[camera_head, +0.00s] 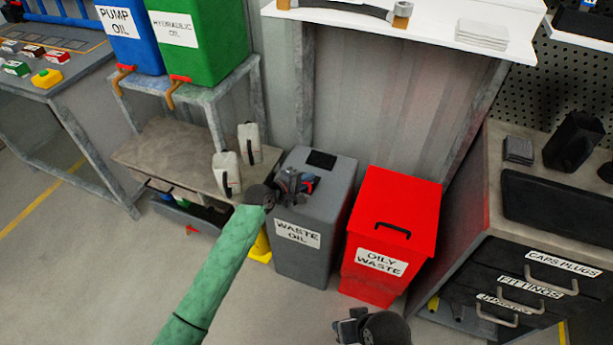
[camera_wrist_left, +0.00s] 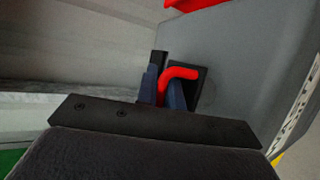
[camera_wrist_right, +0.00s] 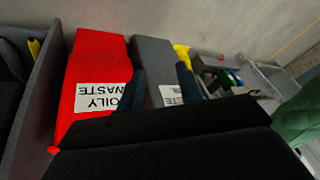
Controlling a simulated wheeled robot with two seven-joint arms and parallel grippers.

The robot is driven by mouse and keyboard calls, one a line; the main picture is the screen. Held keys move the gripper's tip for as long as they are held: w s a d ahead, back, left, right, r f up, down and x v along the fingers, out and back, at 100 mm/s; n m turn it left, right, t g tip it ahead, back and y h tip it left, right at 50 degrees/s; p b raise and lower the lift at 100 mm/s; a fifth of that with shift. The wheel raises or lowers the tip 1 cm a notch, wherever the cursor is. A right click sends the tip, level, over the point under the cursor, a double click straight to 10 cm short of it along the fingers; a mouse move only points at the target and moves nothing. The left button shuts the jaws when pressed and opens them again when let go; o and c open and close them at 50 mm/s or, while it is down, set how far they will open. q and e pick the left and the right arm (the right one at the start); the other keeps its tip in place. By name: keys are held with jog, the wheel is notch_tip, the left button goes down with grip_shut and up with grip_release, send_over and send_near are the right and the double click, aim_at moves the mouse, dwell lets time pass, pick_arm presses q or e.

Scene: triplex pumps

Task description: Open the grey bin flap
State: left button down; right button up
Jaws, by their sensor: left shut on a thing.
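The grey bin (camera_head: 300,250), labelled WASTE OIL, stands beside the red bin. A black square panel (camera_head: 321,159) is on its grey top. My left gripper (camera_head: 309,184) is over the top, just in front of this panel. In the left wrist view, its blue fingers (camera_wrist_left: 168,95) are shut on a bent red handle (camera_wrist_left: 185,74), with a black plate (camera_wrist_left: 195,85) behind it. The gripper hides part of the handle's mount. My right gripper (camera_head: 350,326) is low in front of the red bin. In the right wrist view its fingers (camera_wrist_right: 160,82) are apart and empty.
The red OILY WASTE bin (camera_head: 397,222) stands right of the grey bin. A low bench (camera_head: 165,150) with two white jugs (camera_head: 228,172) is on the left. A drawer cabinet (camera_head: 520,285) is on the right. Floor in front is clear.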

pick_arm(q)
jog(key=p, duration=0.2)
jog(key=r+g+p, duration=0.1)
jog(key=p, duration=0.2)
jog(key=shift+w+d+y, duration=0.15)
jog(key=shift+w+y, duration=0.15)
pick_arm(e)
jog(key=s+d+r+g+h, duration=0.2)
jog(key=s+d+r, duration=0.1)
jog(key=d+r, duration=0.55)
pick_arm(q)
jog(key=g+p, duration=0.1)
jog(key=p, duration=0.3)
jog(key=shift+w+r+n+y+p, duration=0.3)
jog(key=shift+r+y+p, duration=0.05)
jog(key=shift+r+y, duration=0.05)
jog(key=g+p, duration=0.1)
jog(key=p, duration=0.1)
jog(key=w+g+p, duration=0.1)
jog(key=p, duration=0.2)
jog(key=shift+d+r+n+y, duration=0.25)
jog(key=shift+n+y, duration=0.05)
jog(key=shift+p, duration=0.5)
pick_arm(e)
notch_tip(320, 180, down, 36)
jog(key=s+d+h, duration=0.1)
jog(key=s+d, duration=0.1)
jog(key=shift+d+m, duration=0.3)
jog(key=shift+d, duration=0.1)
jog(key=shift+f, duration=0.1)
